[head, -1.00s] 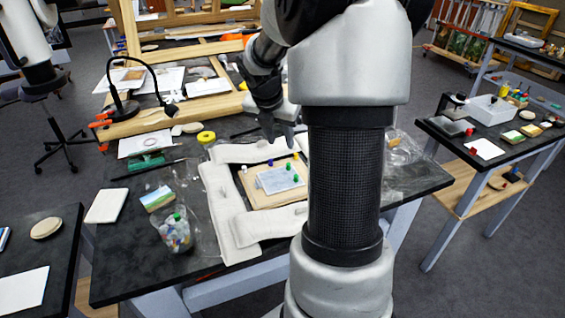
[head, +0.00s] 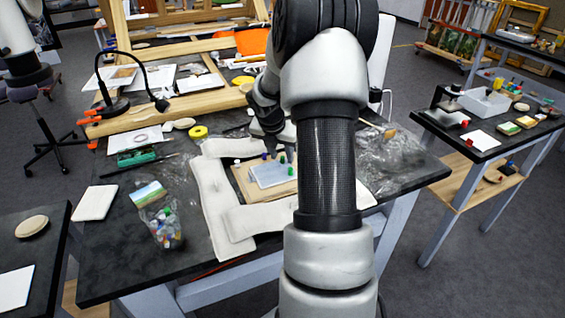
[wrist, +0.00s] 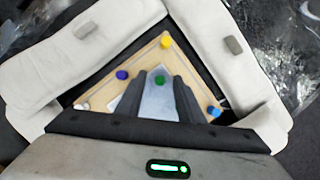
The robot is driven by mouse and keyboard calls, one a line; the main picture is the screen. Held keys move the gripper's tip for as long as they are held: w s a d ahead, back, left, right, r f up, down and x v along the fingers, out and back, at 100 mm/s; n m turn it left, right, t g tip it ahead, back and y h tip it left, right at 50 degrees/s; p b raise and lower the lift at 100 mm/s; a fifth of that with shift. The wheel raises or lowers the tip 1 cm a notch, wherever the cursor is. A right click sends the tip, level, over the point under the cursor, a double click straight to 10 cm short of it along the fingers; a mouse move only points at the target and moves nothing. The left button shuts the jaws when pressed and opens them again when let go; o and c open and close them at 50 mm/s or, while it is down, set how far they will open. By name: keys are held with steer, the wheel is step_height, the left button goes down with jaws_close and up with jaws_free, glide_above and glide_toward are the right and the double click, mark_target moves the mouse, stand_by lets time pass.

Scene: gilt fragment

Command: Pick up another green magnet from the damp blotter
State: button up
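The damp blotter (head: 272,177) is a pale blue-grey sheet on a tan board, also partly visible in the wrist view (wrist: 157,103). A green magnet (wrist: 159,79) stands on it, between my fingers in the wrist picture. In the head view green magnets show near the blotter's right side, one (head: 291,170) nearer the front and one (head: 283,159) behind it. My gripper (wrist: 160,88) is open, with both dark fingers apart and nothing between them that I can see held. It points down over the board; its height above the magnet is unclear. My arm hides the board's right part.
Purple (wrist: 122,74), yellow (wrist: 166,41) and blue (wrist: 214,111) magnets stand around the blotter. Padded white weights (head: 213,205) frame the board. A clear bag or jar of coloured pieces (head: 167,230) stands front left. A lamp (head: 128,85) and wooden frames stand behind.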

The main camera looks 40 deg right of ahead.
steer(key=shift+f, duration=0.1)
jaws_close()
